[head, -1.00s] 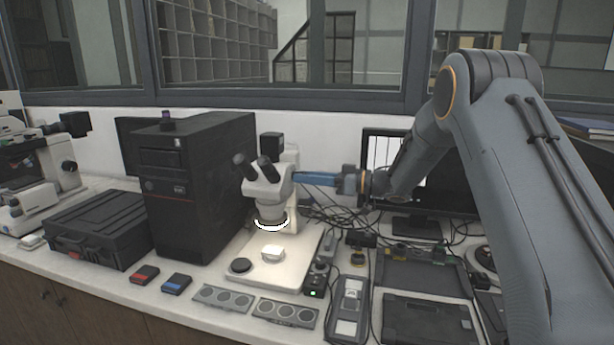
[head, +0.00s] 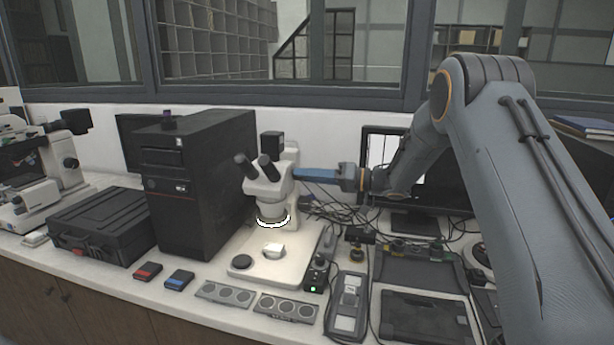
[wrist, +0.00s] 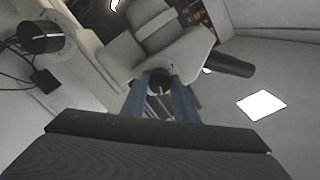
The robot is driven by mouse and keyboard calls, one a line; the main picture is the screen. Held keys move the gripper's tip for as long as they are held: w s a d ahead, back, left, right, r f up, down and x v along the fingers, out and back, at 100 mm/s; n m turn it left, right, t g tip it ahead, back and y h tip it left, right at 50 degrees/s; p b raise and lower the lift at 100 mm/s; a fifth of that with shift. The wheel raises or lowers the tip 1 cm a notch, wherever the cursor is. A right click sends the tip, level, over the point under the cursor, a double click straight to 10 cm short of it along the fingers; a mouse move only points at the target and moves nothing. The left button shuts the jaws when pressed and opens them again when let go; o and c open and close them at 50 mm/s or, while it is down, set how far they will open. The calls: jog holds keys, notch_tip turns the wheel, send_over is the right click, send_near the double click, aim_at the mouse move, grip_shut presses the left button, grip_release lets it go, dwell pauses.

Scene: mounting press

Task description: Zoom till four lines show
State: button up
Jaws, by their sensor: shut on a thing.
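The white stereo microscope (head: 268,186) stands on its pale base with a lit ring under its head. It also shows in the wrist view (wrist: 150,35), close in front of my fingers. My gripper (head: 299,174) reaches in from the right with blue fingers at the side of the microscope head. In the wrist view my gripper (wrist: 160,82) is shut on a small dark knob (wrist: 159,84) on the head. The monitor (head: 380,143) stands behind my arm; its bright screen shows dark upright lines. My arm hides part of the screen, so I cannot tell how many lines it shows.
A pale sample (head: 273,250) sits on the microscope base. A black computer tower (head: 200,190) stands left of the microscope, close to it. Cables lie behind and to the right. Small trays (head: 287,307) and a grey device (head: 346,305) fill the front of the bench.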

dwell(0.3)
jog(key=o, duration=1.1)
jog(key=shift+c, duration=0.2)
jog(key=shift+d, duration=0.1)
jog(key=b+v, duration=0.2)
jog(key=v, duration=0.5)
jog(key=shift+d+b, duration=0.35)
